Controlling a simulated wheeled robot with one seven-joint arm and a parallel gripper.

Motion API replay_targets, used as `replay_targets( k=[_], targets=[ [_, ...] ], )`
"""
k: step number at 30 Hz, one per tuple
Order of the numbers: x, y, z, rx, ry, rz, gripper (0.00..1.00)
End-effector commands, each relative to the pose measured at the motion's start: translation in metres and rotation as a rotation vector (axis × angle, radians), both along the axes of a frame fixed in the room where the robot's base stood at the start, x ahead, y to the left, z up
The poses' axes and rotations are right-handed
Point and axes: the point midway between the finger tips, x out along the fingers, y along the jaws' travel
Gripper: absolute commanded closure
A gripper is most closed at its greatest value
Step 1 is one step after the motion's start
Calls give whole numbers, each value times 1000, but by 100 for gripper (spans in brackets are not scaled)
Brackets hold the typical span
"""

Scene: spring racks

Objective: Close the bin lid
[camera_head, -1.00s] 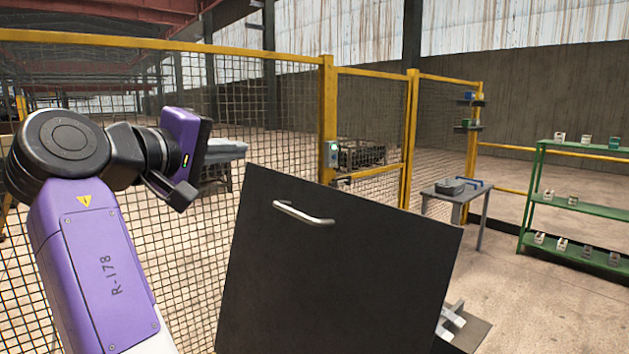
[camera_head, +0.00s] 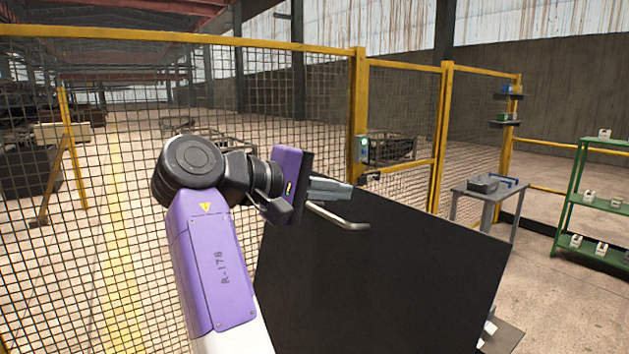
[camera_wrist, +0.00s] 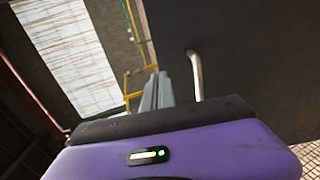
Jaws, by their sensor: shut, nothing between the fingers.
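The bin lid (camera_head: 385,285) is a large dark panel standing raised and tilted in the head view, with a pale bar handle (camera_head: 338,217) near its upper left edge. The lid also fills the upper right of the wrist view (camera_wrist: 245,70), with the handle (camera_wrist: 196,78) in front of it. My gripper (camera_head: 350,189) is shut and empty, its grey fingers at the lid's upper left edge, just above the handle. In the wrist view the closed fingers (camera_wrist: 157,85) lie just left of the handle. I cannot tell whether they touch the lid. The bin body is mostly hidden behind the lid.
A yellow-framed mesh fence (camera_head: 362,130) runs behind the lid and along the left. A small grey table (camera_head: 487,190) stands at the right, beside a green rack (camera_head: 575,200) with small boxes.

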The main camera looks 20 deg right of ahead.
Motion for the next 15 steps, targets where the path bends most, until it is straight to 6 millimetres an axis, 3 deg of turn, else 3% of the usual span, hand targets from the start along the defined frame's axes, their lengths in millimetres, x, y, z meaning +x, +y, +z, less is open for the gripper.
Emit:
replay_targets(
  k=[6,15],
  targets=[
    [10,-32,-7,0,-1,-1,100],
    [16,-48,-14,0,-1,0,100]
  ],
)
